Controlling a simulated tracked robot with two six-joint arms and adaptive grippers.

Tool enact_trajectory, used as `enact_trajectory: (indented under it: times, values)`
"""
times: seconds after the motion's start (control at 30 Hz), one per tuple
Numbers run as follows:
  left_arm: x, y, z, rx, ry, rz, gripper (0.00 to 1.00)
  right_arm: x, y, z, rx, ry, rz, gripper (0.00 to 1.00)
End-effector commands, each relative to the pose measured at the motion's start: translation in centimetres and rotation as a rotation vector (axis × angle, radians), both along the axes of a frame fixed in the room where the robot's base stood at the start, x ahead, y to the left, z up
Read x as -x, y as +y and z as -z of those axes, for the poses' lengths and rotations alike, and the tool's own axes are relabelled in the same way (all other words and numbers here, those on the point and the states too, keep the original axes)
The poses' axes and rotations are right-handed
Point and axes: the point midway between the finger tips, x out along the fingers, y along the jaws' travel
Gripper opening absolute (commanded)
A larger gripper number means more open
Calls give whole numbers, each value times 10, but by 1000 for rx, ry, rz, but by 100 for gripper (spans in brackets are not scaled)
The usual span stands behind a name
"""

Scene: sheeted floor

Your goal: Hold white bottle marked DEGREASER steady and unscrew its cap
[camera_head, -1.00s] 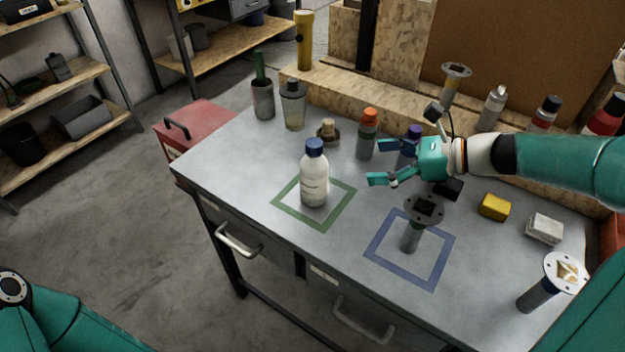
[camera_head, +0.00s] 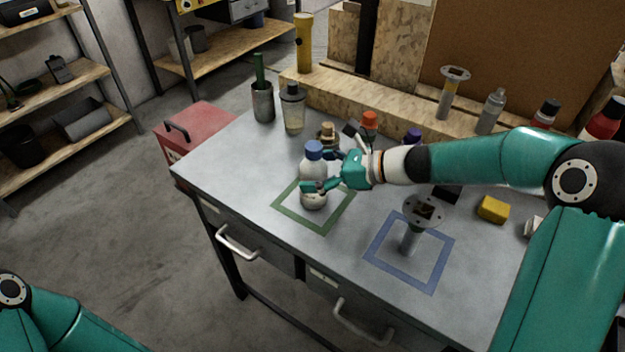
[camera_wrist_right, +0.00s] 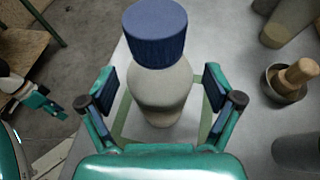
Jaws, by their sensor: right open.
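The white bottle (camera_head: 312,170) with a blue cap (camera_head: 314,149) stands upright inside the green square outline on the bench. No lettering on it is readable. My right gripper (camera_head: 320,171) reaches it from the right, with its fingers around the bottle's body below the cap. In the right wrist view, the open fingers (camera_wrist_right: 160,92) are on either side of the bottle (camera_wrist_right: 160,98), with gaps showing; the blue cap (camera_wrist_right: 155,32) is on it. What looks like my left gripper (camera_wrist_right: 42,104) is small at the left of the wrist view, away from the bottle.
The green outline (camera_head: 300,222) and blue outline (camera_head: 398,277) mark the grey bench. A flanged post (camera_head: 424,210) stands in the blue one. Behind the bottle are a wooden-handled pot (camera_head: 328,135), an orange-capped bottle (camera_head: 369,120) and a clear bottle (camera_head: 293,110). The bench's front left is clear.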

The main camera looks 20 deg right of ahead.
Motion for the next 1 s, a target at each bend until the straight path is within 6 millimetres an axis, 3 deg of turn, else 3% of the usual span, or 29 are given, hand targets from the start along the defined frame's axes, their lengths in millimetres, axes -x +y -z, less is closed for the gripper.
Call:
enact_trajectory:
  times: [0.27, 0.7, 1.0]
  values:
    - [0, 0, 0, 0, 0, 0, 40, -3, 3, 2, 0, 0, 0, 90]
    - [0, 0, 0, 0, 0, 0, 40, -2, 3, 2, 0, 0, 1, 20]
    - [0, 0, -1, 0, 0, 0, 40, -3, 2, -1, -1, -3, 1, 19]
